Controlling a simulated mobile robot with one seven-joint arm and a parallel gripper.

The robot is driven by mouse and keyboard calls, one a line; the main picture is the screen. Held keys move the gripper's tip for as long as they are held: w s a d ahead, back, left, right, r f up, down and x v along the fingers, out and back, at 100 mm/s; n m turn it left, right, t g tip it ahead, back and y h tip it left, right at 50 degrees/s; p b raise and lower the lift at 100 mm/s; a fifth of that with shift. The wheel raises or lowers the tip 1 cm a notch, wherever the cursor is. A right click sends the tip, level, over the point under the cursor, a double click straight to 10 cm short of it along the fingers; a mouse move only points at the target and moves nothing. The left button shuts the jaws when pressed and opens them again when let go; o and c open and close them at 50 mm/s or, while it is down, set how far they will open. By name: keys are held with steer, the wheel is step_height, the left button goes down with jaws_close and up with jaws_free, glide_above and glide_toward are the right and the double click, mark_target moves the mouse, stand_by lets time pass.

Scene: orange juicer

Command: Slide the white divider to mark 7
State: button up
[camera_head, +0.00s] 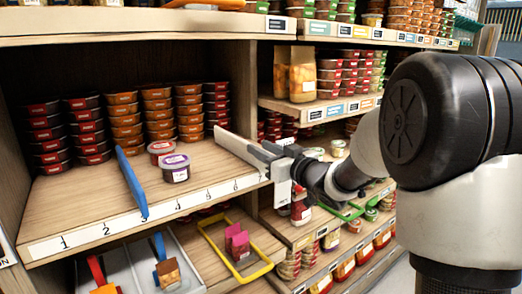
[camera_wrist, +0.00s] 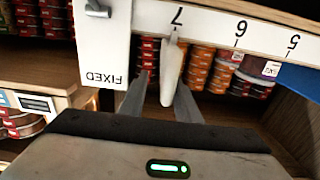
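The white divider (camera_head: 240,147) stands at the right end of the numbered shelf in the head view, running back from the front edge. In the wrist view, which is upside down, its front end (camera_wrist: 171,75) lies at mark 7 (camera_wrist: 177,16) on the number strip. My gripper (camera_wrist: 164,82) is in front of the shelf edge, its fingers on either side of the divider's front end. A gap shows beside the left finger, so it looks open. In the head view my gripper (camera_head: 284,165) is partly hidden by the white fixed plate and my wrist.
A purple-lidded tub (camera_head: 175,168) and a red-lidded tub (camera_head: 160,148) stand between the dividers. Stacked tubs (camera_head: 124,120) fill the back. The white FIXED plate (camera_wrist: 103,50) is close beside my gripper.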

steer(key=shift+a, duration=0.1)
steer(key=v, duration=1.7)
steer(key=shift+s, duration=0.25)
steer(key=shift+f, duration=0.1)
